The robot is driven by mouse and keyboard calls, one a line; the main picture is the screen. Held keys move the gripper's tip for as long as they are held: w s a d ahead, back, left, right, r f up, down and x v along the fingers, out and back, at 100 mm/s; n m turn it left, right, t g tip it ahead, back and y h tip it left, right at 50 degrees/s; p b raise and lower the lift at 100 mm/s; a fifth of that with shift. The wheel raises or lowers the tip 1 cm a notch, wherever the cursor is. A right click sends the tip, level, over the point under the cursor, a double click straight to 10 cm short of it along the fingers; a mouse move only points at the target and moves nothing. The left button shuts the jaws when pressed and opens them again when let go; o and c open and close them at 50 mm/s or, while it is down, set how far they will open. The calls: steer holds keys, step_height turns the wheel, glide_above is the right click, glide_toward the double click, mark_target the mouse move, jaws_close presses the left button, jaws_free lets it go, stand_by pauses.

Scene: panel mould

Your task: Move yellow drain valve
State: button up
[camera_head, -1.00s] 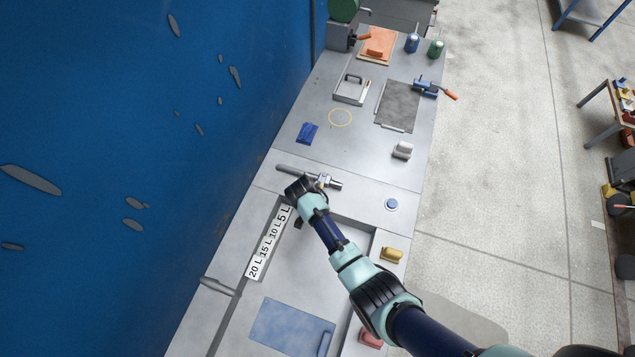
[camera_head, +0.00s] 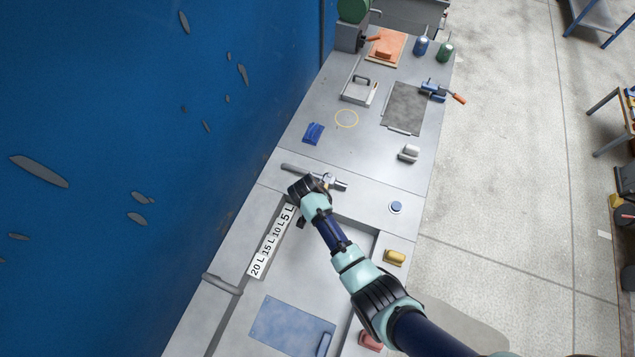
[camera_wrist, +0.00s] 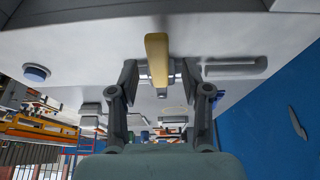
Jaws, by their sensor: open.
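The yellow drain valve shows in the wrist view as a long yellow lever (camera_wrist: 157,55), pointing down the picture between my fingers. My gripper (camera_wrist: 160,72) is open, with one finger on each side of the lever and visible gaps between. I cannot tell how far the fingertips are from it in depth. In the head view my gripper (camera_head: 300,190) is by a metal pipe fitting (camera_head: 336,184) at the edge of the mould; the yellow lever cannot be made out there, and my gripper covers part of that area.
A white strip of litre marks (camera_head: 270,243) runs along the recess beside my arm. A blue round button (camera_head: 395,207) and a yellow block (camera_head: 395,257) lie to the right. A blue wall (camera_head: 130,130) borders the bench on the left. Bench top beyond the fitting is partly clear.

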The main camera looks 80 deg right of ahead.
steer(key=v, duration=1.1)
steer(key=shift+r, duration=0.15)
steer(key=shift+a, duration=0.1)
